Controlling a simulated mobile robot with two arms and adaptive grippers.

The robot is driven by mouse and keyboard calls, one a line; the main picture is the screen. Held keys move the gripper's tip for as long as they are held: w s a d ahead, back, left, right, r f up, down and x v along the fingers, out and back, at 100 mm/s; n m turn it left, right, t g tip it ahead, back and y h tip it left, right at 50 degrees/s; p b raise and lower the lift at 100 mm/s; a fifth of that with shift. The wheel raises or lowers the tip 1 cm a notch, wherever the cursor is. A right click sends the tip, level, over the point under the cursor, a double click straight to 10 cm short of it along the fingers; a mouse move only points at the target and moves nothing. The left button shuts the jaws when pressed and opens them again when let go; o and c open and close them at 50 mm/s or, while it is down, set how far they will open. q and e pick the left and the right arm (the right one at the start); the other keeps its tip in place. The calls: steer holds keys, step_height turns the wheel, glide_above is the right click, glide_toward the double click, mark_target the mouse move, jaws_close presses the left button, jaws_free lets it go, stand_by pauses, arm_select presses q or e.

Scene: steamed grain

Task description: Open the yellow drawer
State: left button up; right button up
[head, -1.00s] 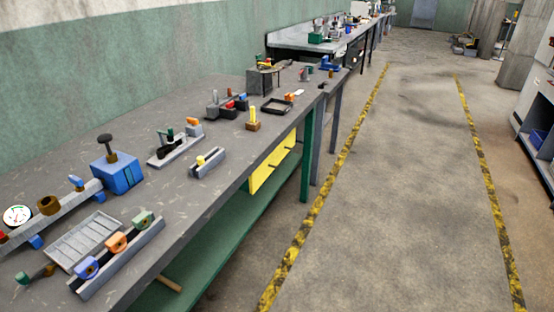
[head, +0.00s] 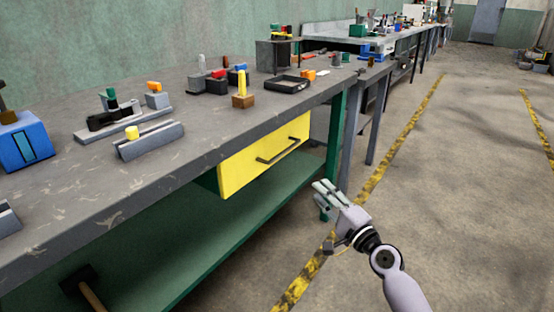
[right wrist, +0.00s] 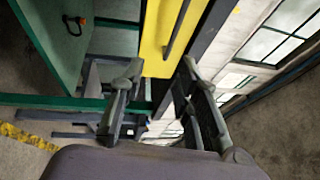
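The yellow drawer (head: 240,172) is under the top of the near workbench (head: 200,150) and looks shut. Its dark bar handle (head: 278,152) runs along the front. My right gripper (head: 322,195) is to the right of the drawer and apart from it, over the aisle side. In the right wrist view, its two fingers (right wrist: 160,100) are spread with nothing between them. The drawer front (right wrist: 158,40) and its handle (right wrist: 181,28) show beyond the fingertips there. My left gripper is not in view.
The green bench leg (head: 336,145) stands just right of the drawer. A green lower shelf (head: 215,245) runs below it, with a hammer (head: 85,285) at the left. Tools and blocks crowd the benchtop. The yellow-striped floor aisle (head: 440,190) is clear.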

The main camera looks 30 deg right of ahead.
step_height(320, 180, up, 2)
steer(key=p, duration=0.1)
glide_toward(286, 150)
steer(key=w, duration=0.9)
steer(key=shift+w+d+r, duration=0.1)
steer(key=shift+d+r, duration=0.2)
steer(key=shift+d, duration=0.05)
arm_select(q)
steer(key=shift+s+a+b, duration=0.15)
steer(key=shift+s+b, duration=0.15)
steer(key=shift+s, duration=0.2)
arm_select(e)
steer(key=shift+w+r, duration=0.15)
steer(key=shift+w, duration=0.5)
steer(key=shift+c, duration=0.2)
jaws_close()
